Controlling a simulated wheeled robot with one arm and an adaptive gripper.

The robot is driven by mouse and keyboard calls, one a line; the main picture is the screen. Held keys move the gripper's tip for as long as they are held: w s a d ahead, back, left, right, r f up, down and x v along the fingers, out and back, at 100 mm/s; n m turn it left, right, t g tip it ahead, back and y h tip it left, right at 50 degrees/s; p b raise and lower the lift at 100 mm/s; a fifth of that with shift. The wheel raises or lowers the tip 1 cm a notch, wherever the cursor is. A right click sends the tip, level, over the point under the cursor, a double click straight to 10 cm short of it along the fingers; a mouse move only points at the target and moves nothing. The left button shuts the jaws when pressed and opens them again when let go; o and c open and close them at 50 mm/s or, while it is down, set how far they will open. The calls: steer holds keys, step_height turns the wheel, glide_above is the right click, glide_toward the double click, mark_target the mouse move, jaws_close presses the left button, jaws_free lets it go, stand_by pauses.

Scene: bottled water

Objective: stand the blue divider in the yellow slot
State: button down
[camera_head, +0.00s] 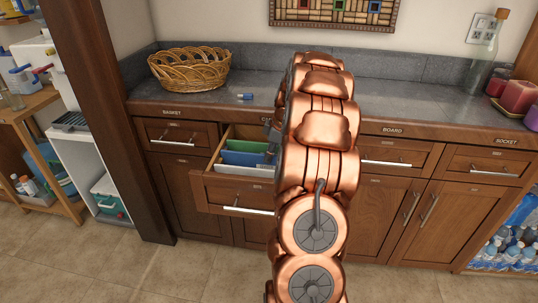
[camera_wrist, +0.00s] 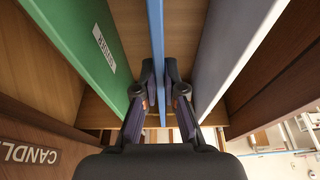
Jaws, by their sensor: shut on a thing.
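In the wrist view, a thin blue divider (camera_wrist: 157,45) stands on edge between my fingers, seen nearly edge-on. My gripper (camera_wrist: 159,78) is shut on it. A green divider (camera_wrist: 85,40) with a white label is to its left, and a pale blue-white panel (camera_wrist: 232,50) is to its right, both apart from the fingers. In the head view, the open drawer (camera_head: 232,193) holds green and blue panels, and my arm hides the gripper and the drawer's right part. I cannot make out a yellow slot, or whether the blue divider's lower edge touches the drawer floor.
The counter (camera_head: 215,97) above the drawer carries a wicker basket (camera_head: 190,70) and a small blue item (camera_head: 245,96). Red candles (camera_head: 518,96) and a glass bottle (camera_head: 484,60) stand at right. Closed drawers flank the open one. The floor (camera_head: 160,275) in front is clear.

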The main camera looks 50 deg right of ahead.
steer(key=shift+f, duration=0.1)
steer(key=c, duration=1.2)
jaws_free()
steer(key=v, duration=1.2)
